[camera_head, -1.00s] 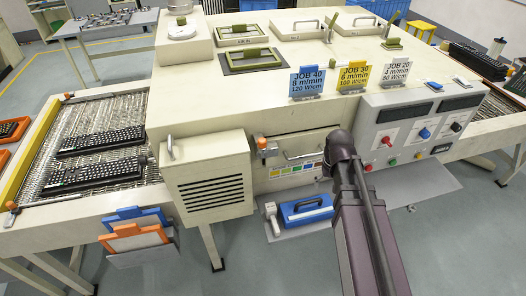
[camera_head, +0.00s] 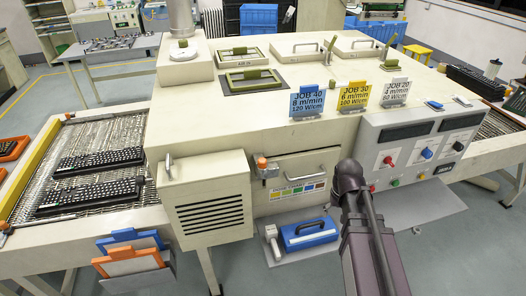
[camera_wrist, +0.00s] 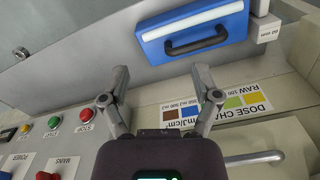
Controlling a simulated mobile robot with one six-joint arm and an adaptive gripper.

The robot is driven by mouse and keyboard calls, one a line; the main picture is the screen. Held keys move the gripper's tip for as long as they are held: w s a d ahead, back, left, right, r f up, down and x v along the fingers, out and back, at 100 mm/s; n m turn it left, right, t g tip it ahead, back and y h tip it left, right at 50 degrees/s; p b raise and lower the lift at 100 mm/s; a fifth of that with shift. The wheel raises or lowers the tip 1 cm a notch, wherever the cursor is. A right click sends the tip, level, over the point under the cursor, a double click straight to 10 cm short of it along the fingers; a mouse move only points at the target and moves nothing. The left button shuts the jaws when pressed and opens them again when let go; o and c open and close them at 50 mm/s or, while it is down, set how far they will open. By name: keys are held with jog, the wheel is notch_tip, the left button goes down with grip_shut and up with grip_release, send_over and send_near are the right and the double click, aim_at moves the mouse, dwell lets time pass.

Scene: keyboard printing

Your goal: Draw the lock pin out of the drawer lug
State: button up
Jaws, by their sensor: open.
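The lock pin with its orange knob (camera_head: 262,163) stands at the upper left corner of the drawer front (camera_head: 322,162) in the head view. The drawer is closed, with a bar handle (camera_head: 303,179). In the wrist view, the drawer handle (camera_wrist: 255,158) shows at lower right, and no pin is visible. In the head view my arm's end is right of the drawer and hides the gripper.
A blue case (camera_head: 308,234) lies on a low shelf below the drawer; it also shows in the wrist view (camera_wrist: 190,30). A vented box (camera_head: 205,205) juts out left of the pin. The control panel (camera_head: 420,142) with buttons is at the right. Floor in front is free.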

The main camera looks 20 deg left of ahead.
jog(key=w+a+r+m+p, duration=0.1)
jog(key=w+a+r+p, duration=0.1)
jog(key=a+r+p, duration=1.2)
notch_tip(320, 180, up, 16)
jog(key=m+p, duration=0.1)
jog(key=p, duration=1.4)
send_over(262, 160)
jog(key=shift+f, duration=0.25)
jog(key=shift+f, duration=0.25)
notch_tip(262, 160, down, 13)
jog(key=b, duration=1.3)
jog(key=shift+f+b, duration=0.15)
jog(key=shift+b, duration=0.15)
grip_shut()
